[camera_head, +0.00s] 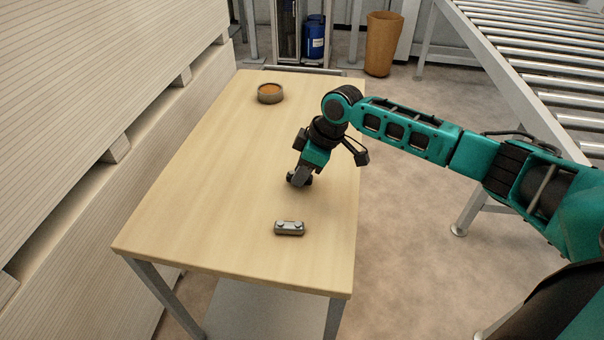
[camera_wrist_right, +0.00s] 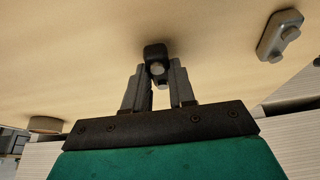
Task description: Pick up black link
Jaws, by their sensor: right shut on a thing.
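My right gripper (camera_head: 299,181) is low over the wooden table, near its right side. It is shut on the black link (camera_wrist_right: 156,51), a small dark piece with a lighter round part, which shows between the fingers in the right wrist view (camera_wrist_right: 158,75). In the head view the link is mostly hidden by the fingers, and I cannot tell whether it touches the table. My left gripper is not in view.
A grey link (camera_head: 289,228) with two studs lies on the wooden table (camera_head: 190,210), nearer the front. Stacked boards (camera_head: 90,90) line the left; a roller conveyor (camera_head: 530,45) is at the right.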

